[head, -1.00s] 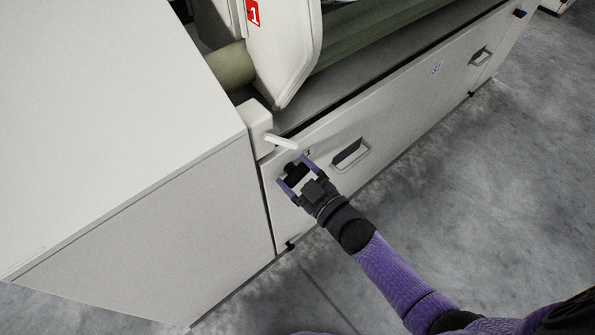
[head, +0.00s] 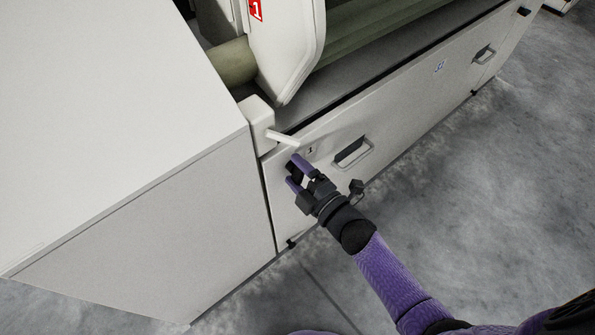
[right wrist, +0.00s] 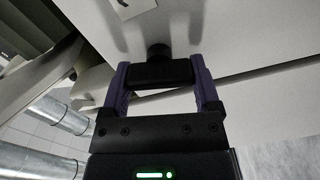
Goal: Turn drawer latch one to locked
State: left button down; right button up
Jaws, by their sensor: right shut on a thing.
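Drawer latch one (head: 293,171) is a small black turning handle at the left end of the pale drawer front (head: 345,180), beside a small label marked 1 (head: 310,150). My right gripper (head: 293,172) is at the latch, with purple fingers on either side of it. In the right wrist view, the latch's black bar (right wrist: 160,73) lies between the two fingers, which are shut on it, and a round black stub joins it to the panel. The fingers hide part of the latch in the head view, and I cannot read its locked or unlocked mark. My left gripper is not in view.
A white lever (head: 283,138) sticks out just above the latch. A grey pull handle (head: 353,152) is to its right. A large white cabinet (head: 110,100) stands at left. A second label (head: 439,66) and handle (head: 483,55) are farther right. Grey floor lies in front.

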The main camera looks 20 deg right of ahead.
jog(key=shift+f+n, duration=0.15)
jog(key=shift+n, duration=0.95)
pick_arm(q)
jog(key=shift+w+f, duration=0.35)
pick_arm(e)
jog(key=shift+n, duration=0.5)
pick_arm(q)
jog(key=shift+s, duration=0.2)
pick_arm(e)
jog(key=o, duration=1)
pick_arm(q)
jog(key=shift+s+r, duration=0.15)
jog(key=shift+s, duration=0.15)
pick_arm(e)
jog(key=shift+o, duration=0.4)
